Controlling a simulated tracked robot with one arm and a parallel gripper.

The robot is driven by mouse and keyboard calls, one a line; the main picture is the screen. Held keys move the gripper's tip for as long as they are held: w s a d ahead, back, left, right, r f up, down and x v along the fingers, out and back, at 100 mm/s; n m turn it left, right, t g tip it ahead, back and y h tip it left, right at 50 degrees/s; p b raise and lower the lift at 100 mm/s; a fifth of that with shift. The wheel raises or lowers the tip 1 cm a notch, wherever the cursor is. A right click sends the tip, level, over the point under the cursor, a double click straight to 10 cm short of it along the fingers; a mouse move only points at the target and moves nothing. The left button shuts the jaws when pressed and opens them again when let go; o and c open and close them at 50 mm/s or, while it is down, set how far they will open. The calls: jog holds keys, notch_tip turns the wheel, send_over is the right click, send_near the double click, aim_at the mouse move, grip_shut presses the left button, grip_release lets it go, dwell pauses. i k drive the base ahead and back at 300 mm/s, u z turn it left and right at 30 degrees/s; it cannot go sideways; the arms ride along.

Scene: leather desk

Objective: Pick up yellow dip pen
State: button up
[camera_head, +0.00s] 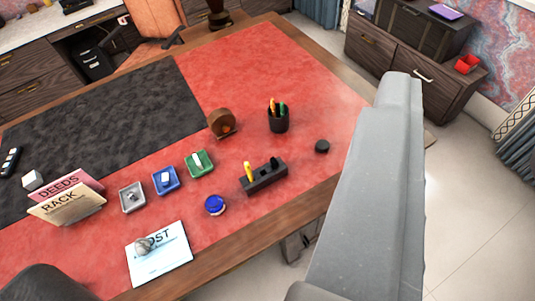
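A short yellow pen-like item (248,171) stands upright in the left end of a black block-shaped stand (266,179) near the desk's front right edge. A dark item stands in the same block. Another yellow-orange stick (272,105) stands with green ones in a black cup (278,123) farther back. At this size I cannot tell which yellow one is the dip pen. A large light-grey part of mine (385,190) fills the right side, and a dark rounded part shows at the lower left. Both are apart from the pens. No fingertip pair is clearly visible.
On the red desk top (325,90) lie a blue round item (215,205), green, blue and grey trays, a brown round holder (221,123), and a black disc (322,146). Card signs stand left. A grey stone sits on a paper (175,260). Cabinets stand behind.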

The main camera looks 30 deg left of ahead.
aim_at(249, 172)
jog(key=z, duration=0.35)
jog(key=i, duration=0.1)
jog(key=u, duration=0.7)
jog(key=k, duration=1.1)
jog(key=u, duration=0.25)
jog(key=i, duration=1.15)
jog(key=u, duration=0.55)
jog(key=i, duration=0.6)
jog(key=z, duration=0.05)
